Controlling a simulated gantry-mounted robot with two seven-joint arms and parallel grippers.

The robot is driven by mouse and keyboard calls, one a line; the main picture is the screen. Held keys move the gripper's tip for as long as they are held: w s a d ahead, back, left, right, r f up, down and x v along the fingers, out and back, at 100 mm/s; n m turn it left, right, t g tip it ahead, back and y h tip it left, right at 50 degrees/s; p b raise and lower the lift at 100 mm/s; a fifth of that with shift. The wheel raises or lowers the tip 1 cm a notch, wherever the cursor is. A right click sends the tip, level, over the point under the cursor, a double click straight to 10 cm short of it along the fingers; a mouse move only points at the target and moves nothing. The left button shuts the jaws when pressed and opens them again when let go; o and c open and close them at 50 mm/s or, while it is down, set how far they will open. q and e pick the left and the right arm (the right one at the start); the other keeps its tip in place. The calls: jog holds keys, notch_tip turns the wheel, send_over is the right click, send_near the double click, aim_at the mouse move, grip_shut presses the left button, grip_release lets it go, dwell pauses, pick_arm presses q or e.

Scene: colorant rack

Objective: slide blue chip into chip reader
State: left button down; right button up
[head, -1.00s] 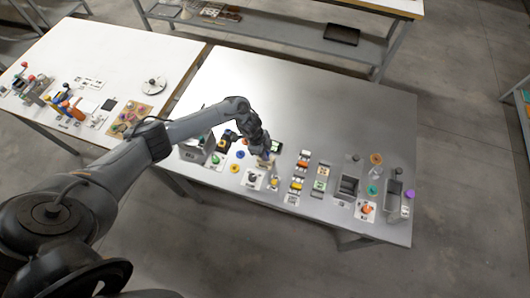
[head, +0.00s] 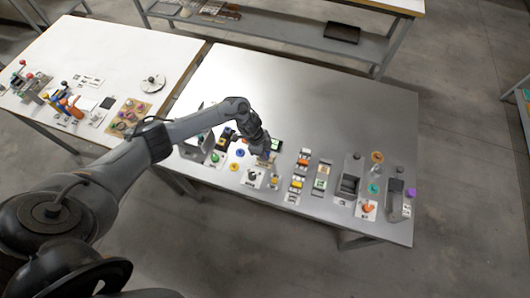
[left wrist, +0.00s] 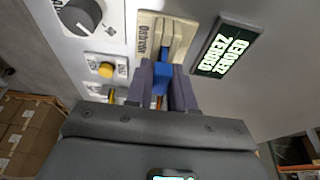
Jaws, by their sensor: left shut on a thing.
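My left gripper (left wrist: 161,88) is shut on the blue chip (left wrist: 161,76), which sits between its two fingers. In the left wrist view the cream chip reader (left wrist: 148,30) is just beyond the fingertips, with its slot facing the chip. The chip's far end lines up with the slot and appears to touch or enter it; how deep I cannot tell. In the head view my left gripper (head: 264,156) is low over the steel table and hides most of the reader and the chip. My right gripper is not in view.
A display (left wrist: 225,49) with green text stands right of the reader. A dark knob (left wrist: 80,15) and a yellow button (left wrist: 105,70) are to the left. On the steel table (head: 330,110), several small devices line the front edge; the back is clear.

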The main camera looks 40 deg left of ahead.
pick_arm(q)
jog(key=shift+r, duration=0.15)
jog(key=shift+r+p, duration=1.15)
jog(key=shift+p, duration=0.05)
